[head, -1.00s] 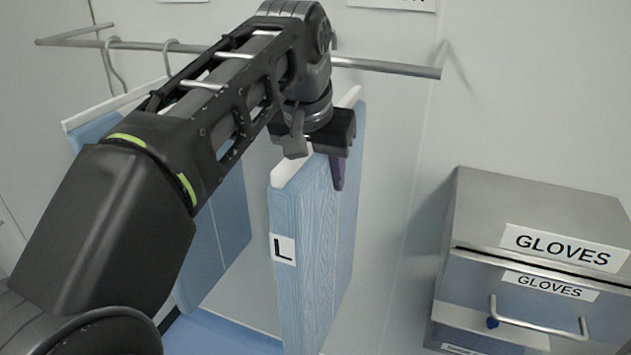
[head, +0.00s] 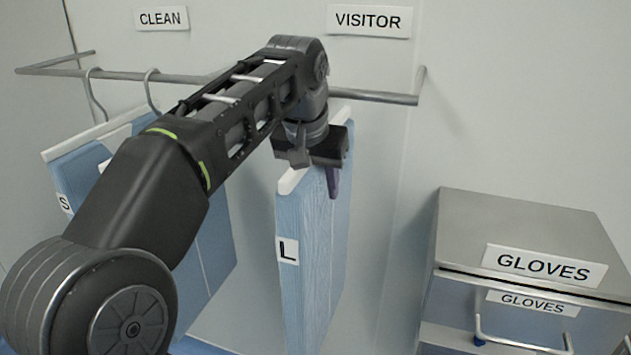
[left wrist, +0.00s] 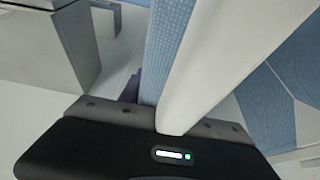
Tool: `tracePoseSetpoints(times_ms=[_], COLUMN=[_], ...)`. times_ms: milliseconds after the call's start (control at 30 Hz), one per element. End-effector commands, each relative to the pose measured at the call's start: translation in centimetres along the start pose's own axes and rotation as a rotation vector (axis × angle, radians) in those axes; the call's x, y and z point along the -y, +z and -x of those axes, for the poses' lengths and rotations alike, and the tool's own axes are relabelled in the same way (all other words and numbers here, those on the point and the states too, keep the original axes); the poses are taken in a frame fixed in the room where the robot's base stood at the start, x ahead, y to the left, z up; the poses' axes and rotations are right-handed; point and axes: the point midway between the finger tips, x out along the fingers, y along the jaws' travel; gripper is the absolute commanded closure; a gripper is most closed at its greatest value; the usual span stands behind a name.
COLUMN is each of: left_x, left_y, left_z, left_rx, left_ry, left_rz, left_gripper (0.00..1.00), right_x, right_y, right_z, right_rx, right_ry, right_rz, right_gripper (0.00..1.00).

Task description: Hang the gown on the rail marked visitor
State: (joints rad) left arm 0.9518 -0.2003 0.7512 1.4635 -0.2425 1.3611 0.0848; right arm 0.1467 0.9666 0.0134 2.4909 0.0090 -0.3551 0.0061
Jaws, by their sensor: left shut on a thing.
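The blue gown labelled L (head: 308,250) hangs upright on a white hanger bar (head: 291,181) in the head view. My left gripper (head: 328,170) is shut on the top of this gown and its hanger. In the left wrist view the white bar (left wrist: 205,50) and blue cloth (left wrist: 160,45) run out from between the jaws (left wrist: 158,118). The visitor sign (head: 369,20) is on the wall above the right part of the metal rail (head: 385,97). My arm hides the middle of the rail and the hanger's hook, so I cannot tell whether the hook touches the rail. My right gripper is not in view.
Other blue gowns (head: 80,181), one marked S, hang by hooks (head: 150,90) on the left part of the rail, under the clean sign (head: 161,18). A grey gloves cabinet (head: 530,225) stands at the right. The rail's right end is bare.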

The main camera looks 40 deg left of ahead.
Motion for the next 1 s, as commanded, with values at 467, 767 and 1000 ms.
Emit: tracePoseSetpoints(times_ms=[467,767,1000], left_x=[0.0,0.0,0.0], left_y=[1.1,1.1,1.1], left_z=[-2.6,-2.7,-2.7], left_rx=[-0.004,-0.004,-0.003], left_ry=[0.000,0.000,0.000], left_rz=[0.000,0.001,0.001], left_gripper=[1.00,1.00,0.46], right_x=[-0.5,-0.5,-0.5], right_y=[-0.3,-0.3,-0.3], right_z=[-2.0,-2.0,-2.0], right_rx=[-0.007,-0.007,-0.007], right_ry=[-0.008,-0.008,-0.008], right_rz=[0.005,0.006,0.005], right_gripper=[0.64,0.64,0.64])
